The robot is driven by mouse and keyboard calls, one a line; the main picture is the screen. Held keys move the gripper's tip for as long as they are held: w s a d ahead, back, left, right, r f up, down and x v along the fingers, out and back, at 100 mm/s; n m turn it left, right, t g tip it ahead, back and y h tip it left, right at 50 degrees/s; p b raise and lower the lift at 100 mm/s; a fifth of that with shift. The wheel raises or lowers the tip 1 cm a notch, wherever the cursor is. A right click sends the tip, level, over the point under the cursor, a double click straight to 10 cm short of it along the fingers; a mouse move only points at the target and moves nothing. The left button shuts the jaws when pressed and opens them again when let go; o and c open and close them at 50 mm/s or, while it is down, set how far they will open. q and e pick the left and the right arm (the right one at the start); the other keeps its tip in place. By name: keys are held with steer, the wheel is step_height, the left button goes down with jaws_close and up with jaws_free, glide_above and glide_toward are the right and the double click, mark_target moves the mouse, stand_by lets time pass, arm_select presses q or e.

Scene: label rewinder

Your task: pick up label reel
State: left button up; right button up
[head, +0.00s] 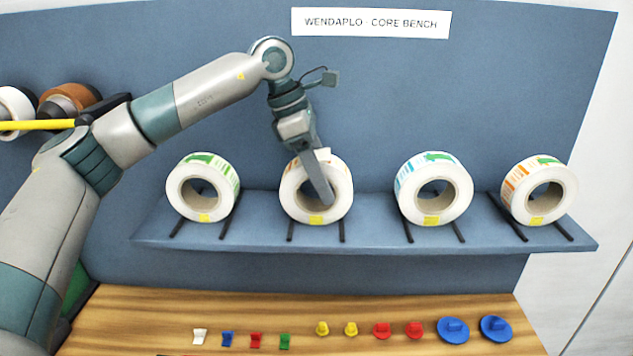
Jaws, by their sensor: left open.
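Several white label reels stand upright in a row on a blue shelf (375,238), each on a pair of dark rails with a yellow tag at its lower front. The far-left reel (180,199) has green print. The second reel (291,200) has my left gripper (323,180) at it, with one finger across its front face and core hole; the other finger is mostly hidden. My left gripper is open. The third reel (406,203) has green and blue print, and the far-right reel (516,201) has orange and green print. My right gripper is not in view.
A wooden bench (140,318) below the shelf holds small white, blue, red, green and yellow pieces, plus two blue discs (453,331) at right. A brown roll (68,97) and a yellow bar (35,126) are at upper left. A sign (370,22) hangs above.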

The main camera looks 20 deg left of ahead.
arm_select(q)
steer(key=shift+f, duration=0.2)
stand_by(0.3)
steer(key=shift+r, duration=0.1)
jaws_close()
